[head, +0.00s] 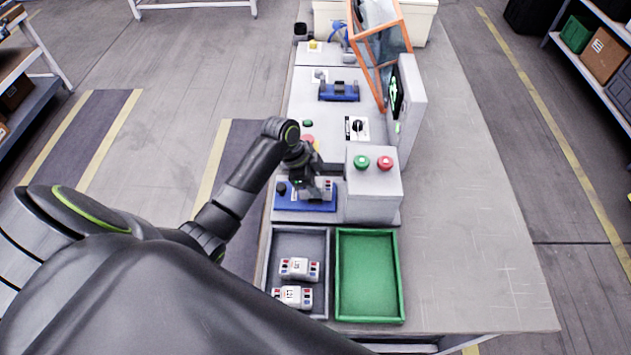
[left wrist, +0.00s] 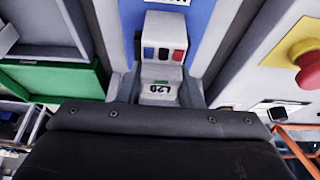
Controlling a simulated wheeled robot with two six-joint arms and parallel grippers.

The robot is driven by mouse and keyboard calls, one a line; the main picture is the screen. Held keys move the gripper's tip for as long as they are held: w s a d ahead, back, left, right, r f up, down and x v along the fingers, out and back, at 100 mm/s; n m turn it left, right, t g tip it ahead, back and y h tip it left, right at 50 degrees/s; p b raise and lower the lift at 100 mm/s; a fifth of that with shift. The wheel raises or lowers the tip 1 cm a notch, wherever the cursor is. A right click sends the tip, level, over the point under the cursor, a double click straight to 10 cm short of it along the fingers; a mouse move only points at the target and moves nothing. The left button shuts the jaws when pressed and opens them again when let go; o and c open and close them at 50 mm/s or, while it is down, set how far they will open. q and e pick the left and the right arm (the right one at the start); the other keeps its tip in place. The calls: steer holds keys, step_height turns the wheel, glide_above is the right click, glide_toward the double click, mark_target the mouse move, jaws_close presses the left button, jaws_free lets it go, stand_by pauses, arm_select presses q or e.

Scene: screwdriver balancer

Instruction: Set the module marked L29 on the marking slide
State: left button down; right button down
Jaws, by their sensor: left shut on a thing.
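My left gripper (head: 312,188) is pointing down over a blue slide plate (head: 290,205), beside the grey box with the two buttons. It is shut on a white module (left wrist: 162,72), which also shows beside the fingers in the head view (head: 327,187). In the left wrist view the label reads L29, upside down, and the module has red and blue blocks at one end. The blue plate (left wrist: 202,14) lies beneath it in that view. I cannot tell whether the module touches the plate. My right gripper is not in view.
A grey tray (head: 268,262) holds two other white modules (head: 300,268) (head: 292,296). The green tray (head: 368,275) is empty. The grey box (head: 372,195) carries green and red buttons. Another blue fixture (head: 338,92), an upright screen (head: 410,105) and an orange frame (head: 385,48) stand farther back.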

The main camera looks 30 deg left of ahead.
arm_select(q)
steer(key=shift+w+r, duration=0.1)
steer(key=shift+r, duration=0.05)
steer(key=c, duration=0.9)
jaws_free()
steer(key=v, duration=0.8)
steer(key=b+v, duration=0.1)
steer(key=v, duration=0.8)
steer(key=shift+s+r, duration=0.1)
steer(key=shift+s, duration=0.15)
steer(key=shift+s, duration=0.1)
